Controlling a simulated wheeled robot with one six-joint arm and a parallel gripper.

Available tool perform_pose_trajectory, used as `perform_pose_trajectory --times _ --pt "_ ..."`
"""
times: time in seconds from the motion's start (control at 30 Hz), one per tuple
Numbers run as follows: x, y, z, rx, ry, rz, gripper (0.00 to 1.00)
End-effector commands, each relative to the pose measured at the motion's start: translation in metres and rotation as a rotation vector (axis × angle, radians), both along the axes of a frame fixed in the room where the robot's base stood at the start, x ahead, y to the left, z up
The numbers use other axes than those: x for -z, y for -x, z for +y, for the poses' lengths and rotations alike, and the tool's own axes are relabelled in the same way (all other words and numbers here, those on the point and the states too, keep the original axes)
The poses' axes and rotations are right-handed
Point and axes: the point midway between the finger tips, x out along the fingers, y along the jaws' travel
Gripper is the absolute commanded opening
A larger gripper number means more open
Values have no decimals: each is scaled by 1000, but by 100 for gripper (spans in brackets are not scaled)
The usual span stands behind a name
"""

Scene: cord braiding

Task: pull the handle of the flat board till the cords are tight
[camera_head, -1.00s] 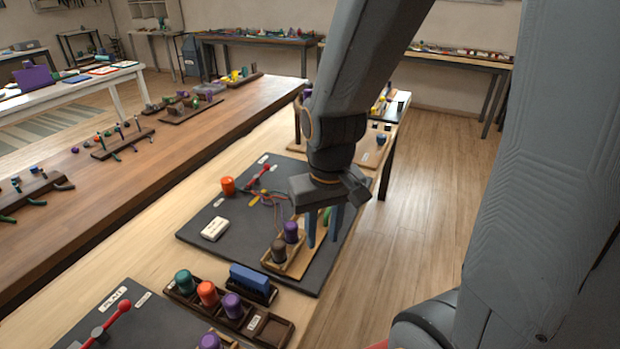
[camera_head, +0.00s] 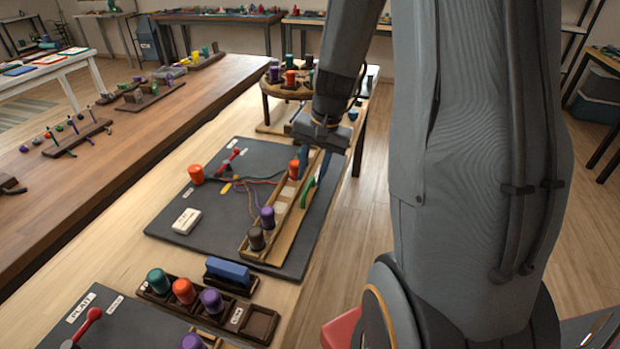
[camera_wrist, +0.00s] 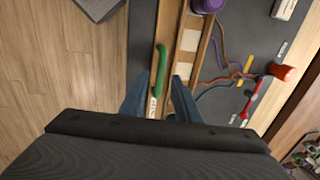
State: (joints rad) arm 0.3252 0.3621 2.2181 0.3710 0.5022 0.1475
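The dark flat board (camera_head: 165,223) lies on the light wooden table. A green curved handle (camera_head: 308,192) runs along the outer side of its wooden spool tray (camera_head: 287,208); it also shows in the wrist view (camera_wrist: 160,70). Several coloured cords (camera_head: 255,182) run loosely curved across the board, past a yellow piece (camera_wrist: 246,68). A red lever (camera_head: 230,160) stands on the board. My gripper (camera_head: 314,168) is over the tray's far end, fingers pointing down. In the wrist view, my gripper (camera_wrist: 160,85) is open, with the green handle's near end between the fingers in the picture; contact cannot be told.
An orange peg (camera_head: 196,174) and a white block (camera_head: 186,221) stand on the board. Purple (camera_head: 267,216) and dark spools sit in the tray. A spool rack (camera_head: 200,310) stands nearer. A round stand with spools (camera_head: 290,82) is beyond. Open floor is at the right.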

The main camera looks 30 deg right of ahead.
Motion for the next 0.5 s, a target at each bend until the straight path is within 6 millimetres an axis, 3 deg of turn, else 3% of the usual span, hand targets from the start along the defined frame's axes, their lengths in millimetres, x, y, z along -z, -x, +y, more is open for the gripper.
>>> perform_pose_trajectory --times 0.2,0.5 --pt "20 -3 3 -1 -1 1 29" --pt "23 -4 3 -2 1 -1 29"
